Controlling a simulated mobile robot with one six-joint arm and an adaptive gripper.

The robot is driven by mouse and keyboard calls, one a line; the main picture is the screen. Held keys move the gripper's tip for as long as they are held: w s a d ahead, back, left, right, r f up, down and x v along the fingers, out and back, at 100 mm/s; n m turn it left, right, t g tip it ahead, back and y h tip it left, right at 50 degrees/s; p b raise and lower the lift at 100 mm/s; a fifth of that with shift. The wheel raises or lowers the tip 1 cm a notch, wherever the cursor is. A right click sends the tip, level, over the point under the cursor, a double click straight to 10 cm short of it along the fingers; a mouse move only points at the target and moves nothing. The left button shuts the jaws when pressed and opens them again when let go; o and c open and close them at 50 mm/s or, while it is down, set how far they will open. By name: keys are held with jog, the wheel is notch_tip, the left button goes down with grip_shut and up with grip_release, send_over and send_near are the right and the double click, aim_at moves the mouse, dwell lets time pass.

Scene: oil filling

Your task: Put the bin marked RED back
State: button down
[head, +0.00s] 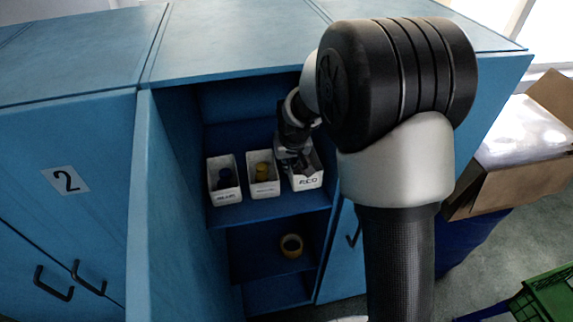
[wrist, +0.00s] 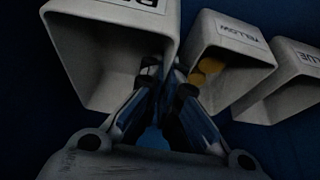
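The white bin marked RED (head: 307,183) is at the right end of a row on the cabinet's upper shelf, in line with the others. In the wrist view the bin (wrist: 100,42) is at the left, its label partly cut off. My gripper (wrist: 163,82) reaches in from above, and its fingers close together at the bin's near side wall, the side facing the yellow bin. In the head view my arm partly hides the gripper (head: 291,152).
A bin marked YELLOW (head: 264,186) with yellow items stands close beside it, then a bin marked BLUE (head: 227,194). A tape roll (head: 291,246) lies on the shelf below. The open door (head: 170,220) borders the left. A cardboard box (head: 520,165) is outside at the right.

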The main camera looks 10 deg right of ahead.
jog(key=shift+w, duration=1.1)
jog(key=shift+w+f, duration=0.15)
jog(key=shift+f, duration=0.2)
jog(key=shift+f+b, duration=0.65)
jog(key=shift+f, duration=0.7)
jog(key=shift+f, duration=0.1)
jog(key=shift+f, duration=0.15)
jog(key=c, duration=2.1)
grip_release()
